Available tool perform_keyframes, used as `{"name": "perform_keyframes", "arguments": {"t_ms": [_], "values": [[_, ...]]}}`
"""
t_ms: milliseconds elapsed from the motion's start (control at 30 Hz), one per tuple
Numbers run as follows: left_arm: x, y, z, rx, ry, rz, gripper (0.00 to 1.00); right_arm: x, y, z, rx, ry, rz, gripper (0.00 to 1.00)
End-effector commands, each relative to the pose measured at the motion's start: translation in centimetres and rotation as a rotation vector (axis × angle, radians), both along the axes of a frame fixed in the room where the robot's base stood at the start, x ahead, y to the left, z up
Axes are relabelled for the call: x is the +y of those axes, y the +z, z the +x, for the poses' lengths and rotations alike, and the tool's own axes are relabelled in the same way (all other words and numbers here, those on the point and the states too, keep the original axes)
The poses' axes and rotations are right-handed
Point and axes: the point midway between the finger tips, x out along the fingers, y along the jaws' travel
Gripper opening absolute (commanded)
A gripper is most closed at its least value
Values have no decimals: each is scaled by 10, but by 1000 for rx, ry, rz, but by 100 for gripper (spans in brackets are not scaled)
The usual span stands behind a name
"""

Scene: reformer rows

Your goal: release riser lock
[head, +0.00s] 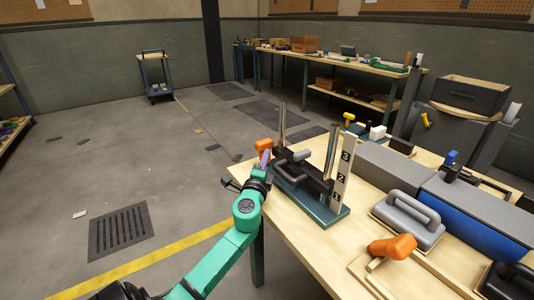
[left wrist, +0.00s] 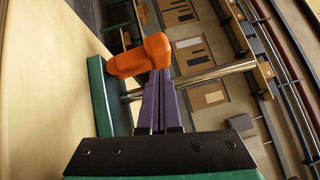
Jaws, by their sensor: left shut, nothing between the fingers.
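The riser stands on the near table's left part, with a dark green base (head: 334,212), two metal posts, a black crosspiece (head: 300,172) with a grey handle, and a white plate (head: 344,170) numbered 1, 2, 3. An orange lock handle (head: 263,146) shows at its left end. In the left wrist view the orange handle (left wrist: 142,56) is L-shaped, beside a metal post (left wrist: 205,77). My left gripper (head: 265,158) is shut and empty; its purple fingertips (left wrist: 160,78) are right at the handle. Whether they touch it I cannot tell.
On the same table are a grey handled block (head: 408,218), another orange handle (head: 391,246) and a long blue-and-grey padded box (head: 470,222). A workbench (head: 350,62) stands behind.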

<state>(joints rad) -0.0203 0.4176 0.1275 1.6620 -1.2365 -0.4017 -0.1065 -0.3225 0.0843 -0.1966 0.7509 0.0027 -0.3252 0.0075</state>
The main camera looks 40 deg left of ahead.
Motion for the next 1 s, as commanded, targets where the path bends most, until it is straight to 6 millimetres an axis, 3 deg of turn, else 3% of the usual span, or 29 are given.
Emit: {"name": "perform_keyframes", "arguments": {"t_ms": [167,600,800,1000], "values": [[7,2,15,0,-1,-1,0,0,0,0,-1,0,0,50],[8,3,15,3,-1,-6,0,0,2,0,-5,1,1,50],[10,6,16,13,-1,-37,0,-5,5,-25,5,12,-2,50],[11,6,16,18,-1,-57,0,-5,10,-24,2,12,-2,50]]}}
